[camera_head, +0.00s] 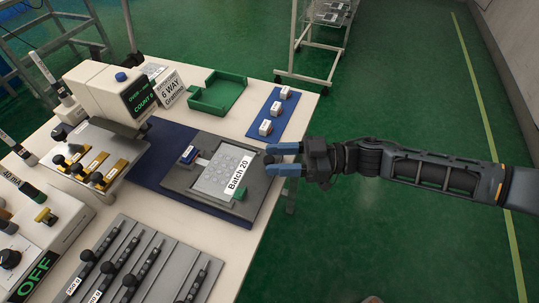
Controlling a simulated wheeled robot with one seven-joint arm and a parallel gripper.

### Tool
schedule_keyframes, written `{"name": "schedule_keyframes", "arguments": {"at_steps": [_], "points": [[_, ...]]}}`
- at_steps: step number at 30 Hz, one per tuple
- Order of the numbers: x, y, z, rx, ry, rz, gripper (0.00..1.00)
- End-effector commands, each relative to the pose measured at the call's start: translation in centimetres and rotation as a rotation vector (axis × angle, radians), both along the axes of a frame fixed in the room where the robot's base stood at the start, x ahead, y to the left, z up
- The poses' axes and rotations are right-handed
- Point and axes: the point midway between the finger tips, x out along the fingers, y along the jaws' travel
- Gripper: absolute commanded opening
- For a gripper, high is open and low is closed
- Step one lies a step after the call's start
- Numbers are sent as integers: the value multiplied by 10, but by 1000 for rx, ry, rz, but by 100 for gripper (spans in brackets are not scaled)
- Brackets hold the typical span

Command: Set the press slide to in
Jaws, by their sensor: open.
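A press with a blue-topped white head (104,92) and a small screen stands at the back left of the table. In front of it a grey slide plate (235,206) lies on a dark blue base. The plate carries a light keypad film (213,174), a white "Batch 20" label (238,175) and a small green block (241,194). The plate sits out to the right of the press head. My gripper (270,159) has blue fingers and is open and empty. It is at the right end of the plate, above it or beside it; I cannot tell the height.
A green tray (217,94) and a blue mat (287,103) with several small white blocks lie at the back. A grey rack (143,262) with dark tools and an "OFF" box (38,272) fill the front left. Green floor (400,230) is open to the right.

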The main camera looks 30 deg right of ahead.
Motion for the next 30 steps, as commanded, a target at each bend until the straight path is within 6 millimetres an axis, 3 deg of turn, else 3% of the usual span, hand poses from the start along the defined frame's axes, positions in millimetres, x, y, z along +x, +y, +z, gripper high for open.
{"name": "schedule_keyframes", "arguments": {"at_steps": [6, 15, 30], "points": [[10, 17, 0, 1, 0, 1, 47], [12, 19, 0, -1, 1, -1, 47], [12, 19, 0, 0, 0, -1, 0]]}}
